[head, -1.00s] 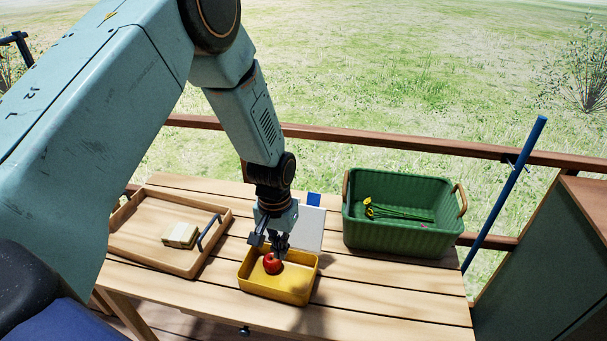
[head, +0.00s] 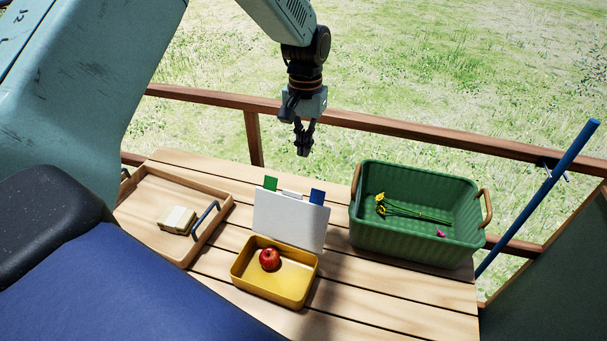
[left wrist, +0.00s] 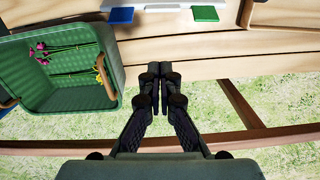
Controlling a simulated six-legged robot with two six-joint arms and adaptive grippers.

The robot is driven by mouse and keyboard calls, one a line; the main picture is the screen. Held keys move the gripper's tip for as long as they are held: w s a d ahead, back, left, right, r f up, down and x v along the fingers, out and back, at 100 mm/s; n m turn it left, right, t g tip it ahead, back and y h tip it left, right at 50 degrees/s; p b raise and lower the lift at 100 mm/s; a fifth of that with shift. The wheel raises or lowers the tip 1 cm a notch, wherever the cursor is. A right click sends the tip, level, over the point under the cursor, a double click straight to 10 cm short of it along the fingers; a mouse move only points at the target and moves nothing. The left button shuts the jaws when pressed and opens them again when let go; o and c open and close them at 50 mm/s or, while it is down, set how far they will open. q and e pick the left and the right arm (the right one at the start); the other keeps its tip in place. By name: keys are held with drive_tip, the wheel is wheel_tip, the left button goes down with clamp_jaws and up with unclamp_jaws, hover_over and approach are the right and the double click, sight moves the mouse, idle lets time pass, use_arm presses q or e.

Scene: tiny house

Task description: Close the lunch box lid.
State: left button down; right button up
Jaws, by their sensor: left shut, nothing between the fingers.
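The yellow lunch box (head: 274,289) stands open on the wooden table, with a red apple (head: 269,259) inside it. Its white lid (head: 290,220) stands raised along the box's far edge, with a green tab (head: 270,183) and a blue tab (head: 317,196) at its top. My left gripper (head: 303,152) is shut and empty, up in the air beyond the lid, apart from it. In the left wrist view the gripper (left wrist: 160,72) points at the table's far edge, and the blue tab (left wrist: 121,15) and green tab (left wrist: 205,13) show at the top. My right gripper is not in view.
A green basket (head: 415,245) with yellow flowers stands right of the lunch box. A wooden tray (head: 150,232) with a sandwich (head: 177,219) and a blue handle is at the left. A wooden railing (head: 400,137) runs behind the table (head: 215,285).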

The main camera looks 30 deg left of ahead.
use_arm(q)
wheel_tip(320, 180, down, 10)
drive_tip(key=r, duration=0.1)
drive_tip(key=shift+s+d+r+p, duration=0.2)
drive_tip(key=shift+s+p, duration=0.15)
drive_tip(key=shift+s, duration=0.35)
drive_tip(key=shift+s+d+r+p, duration=0.1)
drive_tip(key=shift+s+r+p, duration=0.25)
drive_tip(key=shift+s, duration=0.3)
drive_tip(key=shift+s+d+r+p, duration=0.15)
drive_tip(key=shift+s+p, duration=0.25)
drive_tip(key=shift+s, duration=0.3)
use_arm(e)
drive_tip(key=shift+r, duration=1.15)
